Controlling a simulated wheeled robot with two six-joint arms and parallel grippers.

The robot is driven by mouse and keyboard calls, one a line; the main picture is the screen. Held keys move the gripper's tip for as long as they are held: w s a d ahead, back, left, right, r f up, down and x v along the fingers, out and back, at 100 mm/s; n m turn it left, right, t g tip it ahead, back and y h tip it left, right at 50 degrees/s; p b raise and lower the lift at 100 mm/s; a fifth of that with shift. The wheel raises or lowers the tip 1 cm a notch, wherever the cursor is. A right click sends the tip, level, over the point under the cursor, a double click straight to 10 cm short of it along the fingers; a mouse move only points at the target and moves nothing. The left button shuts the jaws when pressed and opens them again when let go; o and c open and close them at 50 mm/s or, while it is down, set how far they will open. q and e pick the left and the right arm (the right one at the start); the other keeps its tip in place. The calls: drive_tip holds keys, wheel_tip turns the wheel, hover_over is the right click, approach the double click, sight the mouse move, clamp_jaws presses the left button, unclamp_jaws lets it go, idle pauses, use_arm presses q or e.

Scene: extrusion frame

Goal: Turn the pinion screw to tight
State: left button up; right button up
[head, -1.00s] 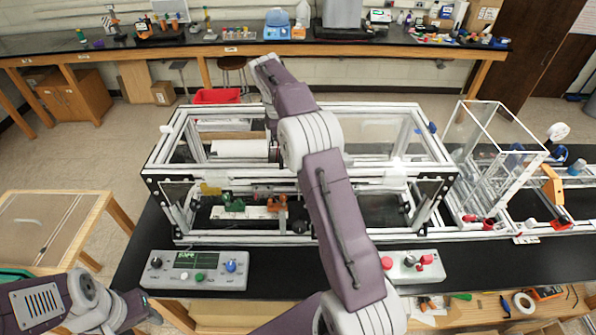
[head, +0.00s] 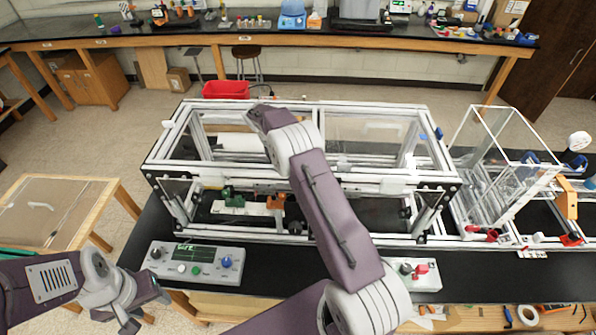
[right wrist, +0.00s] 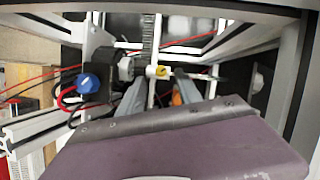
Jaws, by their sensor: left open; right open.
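A small yellow round part with a dark centre (right wrist: 157,71), which looks like the pinion screw, shows in the right wrist view beside an upright toothed rack (right wrist: 147,34). My right gripper (right wrist: 158,86) is open; its two grey fingers point towards the yellow part, one on each side below it. I cannot tell whether they touch it. In the head view my right arm reaches into the top of the extrusion frame (head: 330,183), and the gripper is hidden there. My left gripper (head: 146,311) is open and empty at the lower left, away from the frame.
A blue-capped dark block (right wrist: 88,83) with red and black wires sits left of the rack. Frame bars close in around the right wrist. A control box (head: 194,264) and a smaller red-knobbed box (head: 420,275) stand on the black bench in front. A clear enclosure (head: 503,150) stands right.

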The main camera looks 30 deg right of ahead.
drive_tip(key=p+x, duration=0.1)
drive_tip(key=x, duration=0.2)
drive_tip(key=shift+f+p, duration=0.3)
drive_tip(key=shift+f, duration=0.05)
drive_tip(key=shift+s+f, duration=0.1)
drive_tip(key=shift+f, duration=0.2)
drive_tip(key=shift+d, duration=0.1)
drive_tip(key=shift+f, duration=0.1)
drive_tip(key=shift+c, duration=0.3)
